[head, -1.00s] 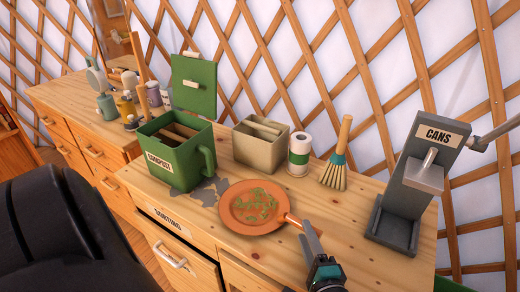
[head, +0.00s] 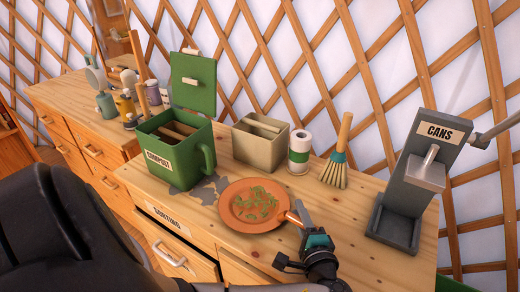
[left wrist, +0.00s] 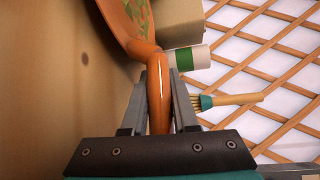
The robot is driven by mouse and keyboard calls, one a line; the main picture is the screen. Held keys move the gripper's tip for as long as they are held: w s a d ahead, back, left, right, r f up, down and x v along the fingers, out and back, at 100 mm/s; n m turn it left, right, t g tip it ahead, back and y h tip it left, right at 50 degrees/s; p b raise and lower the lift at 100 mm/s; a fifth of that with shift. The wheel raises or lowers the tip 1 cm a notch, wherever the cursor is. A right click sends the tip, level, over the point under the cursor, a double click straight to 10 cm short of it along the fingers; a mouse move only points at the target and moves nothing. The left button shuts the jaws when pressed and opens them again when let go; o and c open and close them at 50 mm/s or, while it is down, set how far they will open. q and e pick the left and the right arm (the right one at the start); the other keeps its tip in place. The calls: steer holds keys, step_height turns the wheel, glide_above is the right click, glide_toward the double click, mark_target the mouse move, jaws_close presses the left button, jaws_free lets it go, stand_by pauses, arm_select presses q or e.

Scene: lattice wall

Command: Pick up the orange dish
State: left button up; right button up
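The orange dish (head: 232,218) is a round, shallow pan with green scraps in it. It lies flat on the wooden counter, its handle pointing right and toward me. My left gripper (head: 300,215) is at the handle's end, coming from the front right. In the left wrist view, the handle (left wrist: 159,85) runs between the two grey fingers (left wrist: 158,102), which sit close against both sides of it. The dish's rim (left wrist: 118,28) shows at the top of that view. My right gripper is not in view.
Behind the dish stand a green compost bin (head: 185,160), a beige bin (head: 255,150), a white and green roll (head: 299,153) and a brush (head: 338,165). A grey can crusher (head: 410,185) stands at right. The counter (head: 385,262) is bare at front right.

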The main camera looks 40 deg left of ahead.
arm_select(q)
jaws_close()
stand_by(1.1)
